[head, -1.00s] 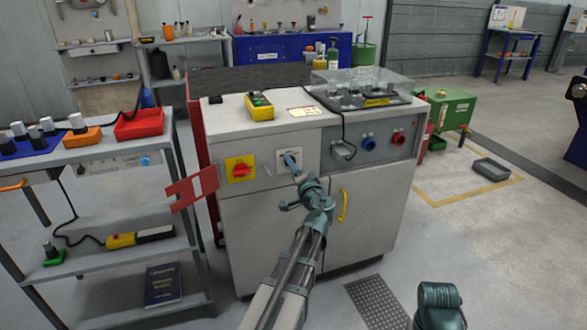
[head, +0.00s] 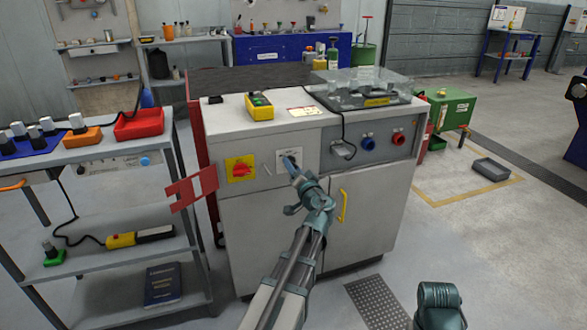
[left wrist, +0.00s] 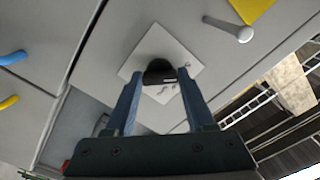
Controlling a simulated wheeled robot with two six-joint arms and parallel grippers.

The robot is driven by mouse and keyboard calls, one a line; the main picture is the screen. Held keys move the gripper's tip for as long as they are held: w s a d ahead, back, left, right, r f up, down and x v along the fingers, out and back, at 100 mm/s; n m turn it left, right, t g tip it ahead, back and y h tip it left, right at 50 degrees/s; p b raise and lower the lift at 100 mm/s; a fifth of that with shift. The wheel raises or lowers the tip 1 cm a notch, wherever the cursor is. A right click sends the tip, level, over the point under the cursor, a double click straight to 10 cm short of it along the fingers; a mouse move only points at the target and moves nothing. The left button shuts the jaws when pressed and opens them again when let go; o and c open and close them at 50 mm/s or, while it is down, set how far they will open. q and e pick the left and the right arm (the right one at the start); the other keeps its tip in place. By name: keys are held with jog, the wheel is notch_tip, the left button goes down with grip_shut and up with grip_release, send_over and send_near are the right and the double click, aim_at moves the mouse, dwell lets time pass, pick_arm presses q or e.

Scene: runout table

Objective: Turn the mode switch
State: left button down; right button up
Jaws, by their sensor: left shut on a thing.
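The mode switch shows in the left wrist view as a black knob (left wrist: 159,70) on a square white plate (left wrist: 137,62). In the head view the plate (head: 283,152) is on the cabinet's front, and my gripper hides most of the knob. My left gripper (head: 289,163) is at the knob, pointing into the panel. In the left wrist view its two fingers (left wrist: 159,80) lie on either side of the knob, shut on it. Small markings on the plate are too blurred to read.
A yellow handle (head: 343,205) and blue and red sockets (head: 398,138) are to the right. A shelf cart (head: 190,262) stands at left.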

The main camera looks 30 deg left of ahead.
pick_arm(q)
jog(key=shift+c, duration=1.2)
grip_release()
jog(key=v, duration=1.3)
jog(key=shift+s+d, duration=0.25)
jog(key=shift+s, duration=0.05)
jog(key=shift+f, duration=0.15)
